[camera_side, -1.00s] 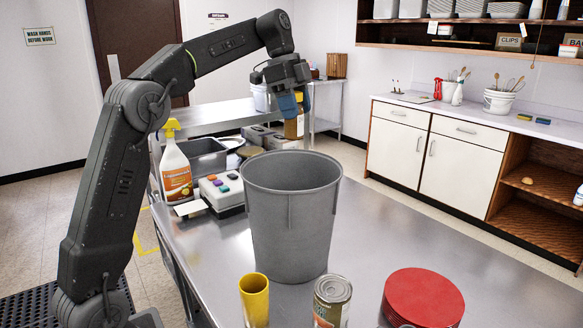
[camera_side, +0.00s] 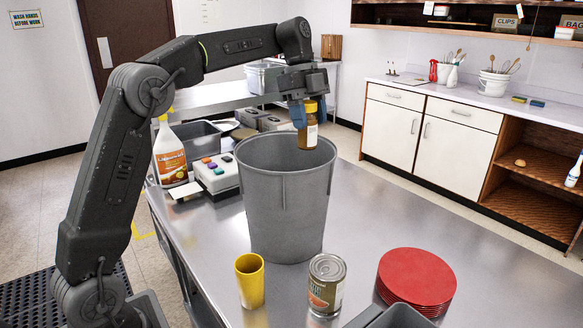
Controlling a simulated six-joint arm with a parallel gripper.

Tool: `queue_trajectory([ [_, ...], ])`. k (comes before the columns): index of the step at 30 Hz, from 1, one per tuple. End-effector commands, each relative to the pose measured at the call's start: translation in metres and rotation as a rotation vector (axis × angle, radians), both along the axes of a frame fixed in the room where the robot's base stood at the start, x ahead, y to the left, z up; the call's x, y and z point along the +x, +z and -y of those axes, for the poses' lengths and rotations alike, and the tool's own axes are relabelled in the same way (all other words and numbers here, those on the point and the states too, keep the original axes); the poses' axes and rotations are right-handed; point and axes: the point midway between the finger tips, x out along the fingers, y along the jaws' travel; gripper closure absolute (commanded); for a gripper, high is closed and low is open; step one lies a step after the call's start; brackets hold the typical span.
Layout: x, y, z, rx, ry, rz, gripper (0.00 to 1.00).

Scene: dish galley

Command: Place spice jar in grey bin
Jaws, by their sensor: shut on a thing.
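The spice jar (camera_side: 307,133) is a small brown jar with a yellow lid and a pale label. My gripper (camera_side: 310,113) is shut on it near the lid and holds it upright. The grey bin (camera_side: 285,205) is a tall, round, tapered bin on the metal table. The jar hangs at the bin's far right rim in the picture, its lower end about level with the rim. I cannot tell whether it is fully over the opening. The bottom of the bin's inside is hidden.
A yellow cup (camera_side: 250,280), a tin can (camera_side: 326,284) and a stack of red plates (camera_side: 416,279) stand in front of the bin. A spray bottle (camera_side: 169,154) and a box with coloured buttons (camera_side: 215,173) stand to its left.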

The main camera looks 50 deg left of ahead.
Motion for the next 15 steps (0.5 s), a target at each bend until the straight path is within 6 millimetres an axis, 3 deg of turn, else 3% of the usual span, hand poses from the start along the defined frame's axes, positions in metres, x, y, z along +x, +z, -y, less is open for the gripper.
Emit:
queue_trajectory([
  [5, -0.001, -0.035, 0.000, -0.001, 0.001, -0.006, 0.81],
  [15, -0.001, -0.124, 0.000, -0.001, 0.001, -0.007, 0.81],
])
